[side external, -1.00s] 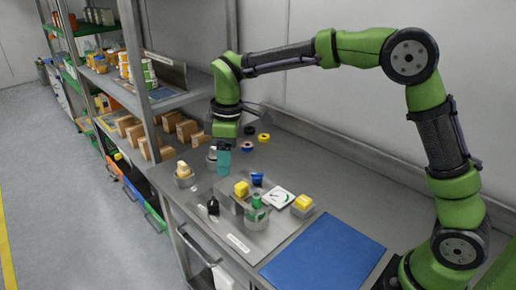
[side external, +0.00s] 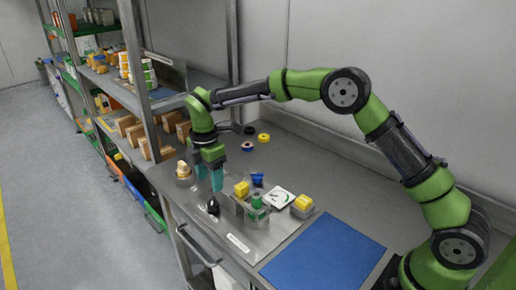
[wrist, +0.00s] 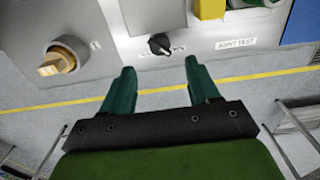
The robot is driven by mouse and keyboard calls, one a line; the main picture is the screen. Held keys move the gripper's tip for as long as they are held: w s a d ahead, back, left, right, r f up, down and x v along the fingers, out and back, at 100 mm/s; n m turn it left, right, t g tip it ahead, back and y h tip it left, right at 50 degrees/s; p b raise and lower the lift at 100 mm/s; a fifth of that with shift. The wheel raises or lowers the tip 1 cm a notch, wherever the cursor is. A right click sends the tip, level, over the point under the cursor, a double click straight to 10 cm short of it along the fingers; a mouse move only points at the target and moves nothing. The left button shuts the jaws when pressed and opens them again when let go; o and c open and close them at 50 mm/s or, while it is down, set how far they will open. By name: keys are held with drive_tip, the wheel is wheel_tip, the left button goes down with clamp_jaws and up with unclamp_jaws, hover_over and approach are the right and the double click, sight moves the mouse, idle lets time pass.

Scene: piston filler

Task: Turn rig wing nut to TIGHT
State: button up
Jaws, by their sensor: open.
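No part is clearly labelled as the rig wing nut, and I cannot tell which it is. A steel rig plate (side external: 262,232) carries a yellow block (side external: 242,188), a blue piece (side external: 257,179), a green fitting (side external: 257,201) and a black pointer knob (side external: 212,206). The black knob (wrist: 160,44) also shows in the wrist view, just beyond my fingertips, beside small lettering. A tan winged knob (wrist: 58,61) sits on a round grey base at the left there. My gripper (side external: 210,176) is open and empty, its teal fingers pointing down between the tan knob and the rig.
A white dial card (side external: 279,198) and a yellow piece on a grey base (side external: 303,203) are right of the rig. A blue mat (side external: 323,255) lies at the front right. Shelves with boxes stand left. Rings (side external: 263,138) lie at the back.

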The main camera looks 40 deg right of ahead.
sight(213, 203)
wheel_tip(213, 203, down, 9)
drive_tip(key=shift+r, duration=0.15)
drive_tip(key=c, duration=1)
drive_tip(key=m, duration=0.4)
drive_tip(key=shift+m, duration=0.3)
drive_tip(key=shift+c, duration=0.2)
drive_tip(key=shift+r, duration=0.1)
drive_tip(key=o, duration=1)
drive_tip(key=shift+o, duration=0.2)
drive_tip(key=shift+d, duration=0.1)
